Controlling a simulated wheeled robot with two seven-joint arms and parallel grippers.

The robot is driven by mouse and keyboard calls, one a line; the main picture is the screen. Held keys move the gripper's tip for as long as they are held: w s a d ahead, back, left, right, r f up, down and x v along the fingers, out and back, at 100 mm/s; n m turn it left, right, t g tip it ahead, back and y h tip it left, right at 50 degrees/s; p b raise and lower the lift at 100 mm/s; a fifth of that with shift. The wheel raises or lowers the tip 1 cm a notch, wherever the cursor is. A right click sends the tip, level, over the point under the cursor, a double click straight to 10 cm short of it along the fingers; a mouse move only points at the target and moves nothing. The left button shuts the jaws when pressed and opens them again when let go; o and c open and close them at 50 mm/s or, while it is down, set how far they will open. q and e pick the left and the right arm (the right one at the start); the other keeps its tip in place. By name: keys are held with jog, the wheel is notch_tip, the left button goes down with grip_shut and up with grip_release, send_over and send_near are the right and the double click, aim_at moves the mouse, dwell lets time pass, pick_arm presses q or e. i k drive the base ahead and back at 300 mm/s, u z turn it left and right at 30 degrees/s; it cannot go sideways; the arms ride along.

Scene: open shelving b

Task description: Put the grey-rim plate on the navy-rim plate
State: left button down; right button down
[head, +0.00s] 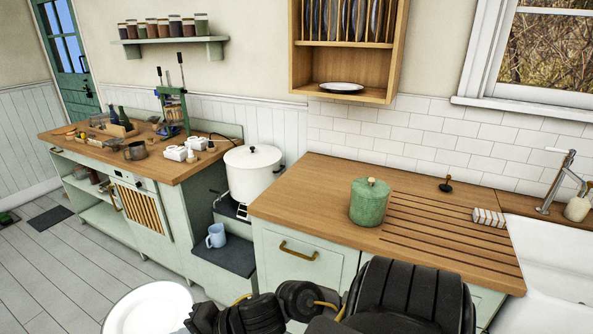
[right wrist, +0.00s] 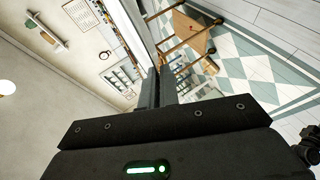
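A white plate (head: 150,308) with a pale rim, which fits the grey-rim plate, is at the bottom left of the head view, cut off by the frame. My right gripper (head: 198,318) is at its right edge. In the right wrist view the fingers (right wrist: 159,88) are close together on the plate's pale edge (right wrist: 134,35), seen nearly edge-on. A plate with a dark rim (head: 341,87), which looks like the navy-rim plate, lies flat on the bottom board of the wooden wall rack (head: 298,60). My left gripper is out of view.
Several dark plates (head: 345,18) stand upright in the rack's slots above. A green canister (head: 370,203) stands on the wooden counter (head: 300,192) below. A white pot (head: 252,175) stands left of it. The space above the lying plate is clear.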

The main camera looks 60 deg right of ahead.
aim_at(337, 93)
jog(key=z, duration=0.15)
jog(key=i, duration=1.6)
jog(key=z, duration=1.45)
jog(key=i, duration=0.95)
jog(key=z, duration=0.95)
